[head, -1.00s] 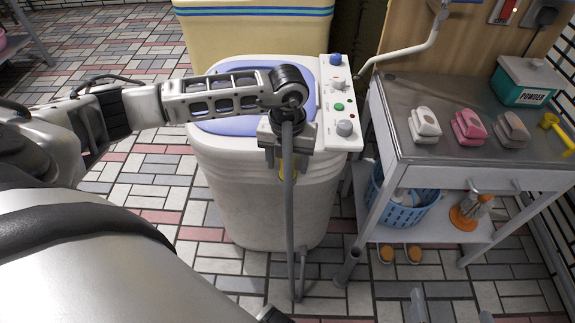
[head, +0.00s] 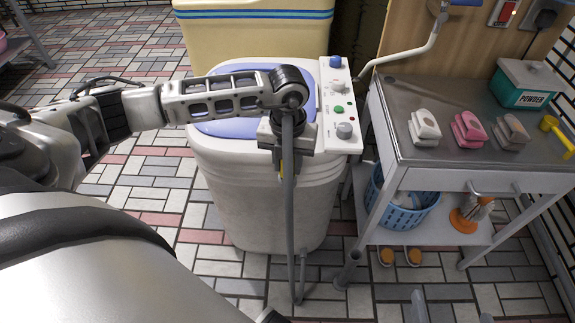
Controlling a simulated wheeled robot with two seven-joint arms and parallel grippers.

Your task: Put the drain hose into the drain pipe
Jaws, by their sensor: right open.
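The drain hose (head: 290,215) is a long grey tube in front of the washing machine (head: 245,190). It stands nearly upright, bends at the floor and joins the machine's low outlet. My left gripper (head: 286,145) points down at the hose's upper part, which overlaps its jaws. Whether the jaws are closed on the hose is not clear. The drain pipe (head: 346,271) is a short grey tilted tube rising from the floor, right of the hose, its mouth facing up. My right gripper (head: 452,311) shows only as two separated grey fingertips at the bottom edge, open and empty.
A metal cart (head: 430,185) on the right carries several clips and a powder box (head: 526,84). A blue basket (head: 402,212) sits on its lower shelf. A pair of orange-toed slippers (head: 400,256) lies near the pipe. Tiled floor is clear left of the machine.

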